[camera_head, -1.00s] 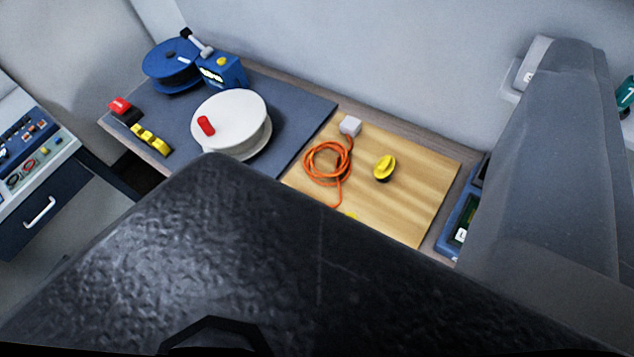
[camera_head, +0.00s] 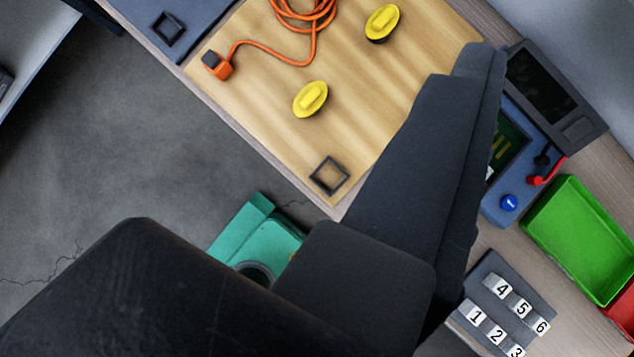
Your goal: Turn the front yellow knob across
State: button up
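The front yellow knob (camera_head: 310,99) sits on the wooden board (camera_head: 262,80), nearer its front edge. Its raised grip bar runs diagonally, from lower left to upper right. A second yellow knob (camera_head: 382,22) stands farther back on the board, close to its upper part. A dark grey part of my gripper (camera_head: 425,160) reaches up across the right side of the board, apart from both knobs in the picture. A large black part of my arm fills the lower left. The fingertips cannot be told apart, and I see nothing held.
An orange cable (camera_head: 272,57) lies on the board left of the knobs, with an orange plug. A black square frame (camera_head: 329,176) lies at the board's front corner. A green tray (camera_head: 580,240) and numbered blocks (camera_head: 497,311) are at the right. A teal object (camera_head: 247,232) is below.

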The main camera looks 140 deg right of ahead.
jog(key=w+a+f+n+g+p, duration=0.1)
jog(key=w+a+f+n+g, duration=0.15)
jog(key=f, duration=0.35)
jog(key=w+a+f+n+g, duration=0.1)
jog(key=a+f+n+g, duration=0.2)
jog(key=f, duration=0.3)
jog(key=n+g+p, duration=0.2)
jog(key=n+g, duration=0.3)
jog(key=n, duration=0.1)
send_over(310, 97)
notch_tip(310, 97, down, 11)
jog(key=shift+t, duration=0.25)
notch_tip(310, 97, down, 13)
jog(key=shift+f+b, duration=0.15)
jog(key=shift+b, duration=0.65)
